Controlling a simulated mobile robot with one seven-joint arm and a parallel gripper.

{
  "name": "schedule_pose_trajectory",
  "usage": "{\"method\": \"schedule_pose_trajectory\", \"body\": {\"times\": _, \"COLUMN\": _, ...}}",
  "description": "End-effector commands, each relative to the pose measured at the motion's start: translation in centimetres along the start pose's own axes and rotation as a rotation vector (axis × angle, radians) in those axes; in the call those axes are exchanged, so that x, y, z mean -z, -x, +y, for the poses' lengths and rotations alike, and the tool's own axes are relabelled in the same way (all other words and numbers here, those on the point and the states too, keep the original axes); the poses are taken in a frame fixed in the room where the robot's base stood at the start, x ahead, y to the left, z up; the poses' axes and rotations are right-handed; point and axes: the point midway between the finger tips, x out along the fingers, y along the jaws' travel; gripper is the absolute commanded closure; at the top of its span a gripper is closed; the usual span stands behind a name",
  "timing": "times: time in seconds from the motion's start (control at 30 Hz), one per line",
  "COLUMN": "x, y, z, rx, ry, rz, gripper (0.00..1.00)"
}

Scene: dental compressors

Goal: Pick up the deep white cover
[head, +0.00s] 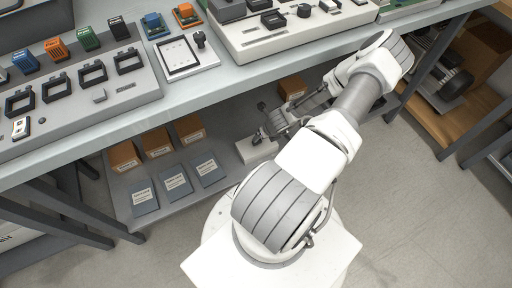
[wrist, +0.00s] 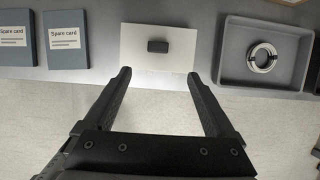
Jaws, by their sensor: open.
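A white rectangular block with a small black handle on top, which looks like the deep white cover (wrist: 131,45), lies on the lower shelf in the wrist view. In the head view, the white cover (head: 256,151) shows below my gripper, partly hidden by it. My gripper (wrist: 158,75) is open and empty. Its two fingertips sit just short of the cover's near edge, spread about as wide as the cover. I cannot tell the height between fingers and cover. In the head view, my gripper (head: 268,126) is under the table top, above the shelf.
Blue spare card packs (wrist: 68,40) lie left of the cover; a grey tray (wrist: 228,68) with a metal ring (wrist: 262,57) lies right. Brown boxes (head: 157,142) stand on the lower shelf (head: 225,192). The table top (head: 215,88) overhangs the shelf, above my gripper.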

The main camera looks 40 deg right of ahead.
Motion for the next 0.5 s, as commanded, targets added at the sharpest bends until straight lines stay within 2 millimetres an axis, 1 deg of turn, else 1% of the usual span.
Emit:
{"method": "schedule_pose_trajectory", "body": {"times": 0.03, "x": 0.2, "y": -1.8, "z": 0.1, "rx": -0.001, "ry": 0.002, "rz": 0.001, "gripper": 0.10}}
{"method": "schedule_pose_trajectory", "body": {"times": 0.2, "x": 0.2, "y": -5.3, "z": 0.1, "rx": 0.000, "ry": 0.003, "rz": 0.001, "gripper": 0.10}}
{"method": "schedule_pose_trajectory", "body": {"times": 0.33, "x": 0.1, "y": -7.0, "z": 0.1, "rx": -0.001, "ry": 0.004, "rz": 0.000, "gripper": 0.10}}
{"method": "schedule_pose_trajectory", "body": {"times": 0.5, "x": 0.0, "y": -7.7, "z": 0.0, "rx": 0.000, "ry": 0.004, "rz": 0.000, "gripper": 0.10}}
